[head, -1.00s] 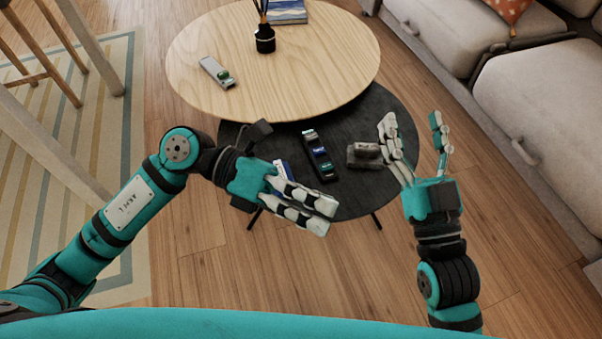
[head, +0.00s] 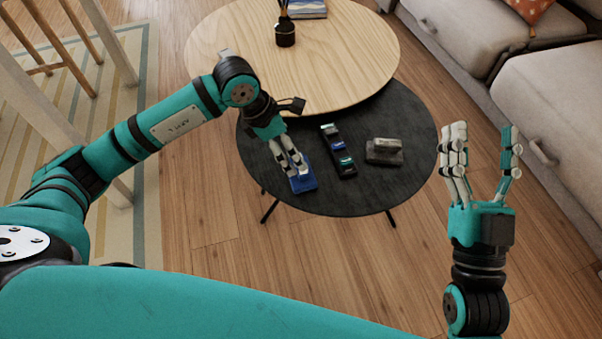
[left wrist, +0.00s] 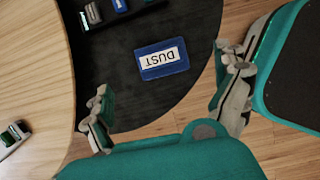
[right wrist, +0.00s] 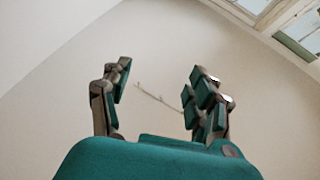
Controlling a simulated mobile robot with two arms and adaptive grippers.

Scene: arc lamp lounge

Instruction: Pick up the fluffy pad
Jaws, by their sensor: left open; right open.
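A flat blue piece with a white label reading DUST (left wrist: 162,59) lies on the dark round table (head: 400,105), near its front left edge; in the head view it (head: 303,184) is partly covered by my left fingers. A fluffy surface cannot be made out on it. A grey blocky piece (head: 385,151) sits further right on the same table; its texture is too small to tell. My left gripper (head: 293,168) is open above the blue piece, which shows beyond and between its fingers in the left wrist view. My right gripper (head: 483,136) is open and empty, right of the table.
A black strip holding several small coloured items (head: 338,151) lies between the blue and grey pieces. The higher wooden table (head: 320,65) overlaps behind, with a black reed pot (head: 285,38). A sofa (head: 560,85) stands right. Floor is clear in front.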

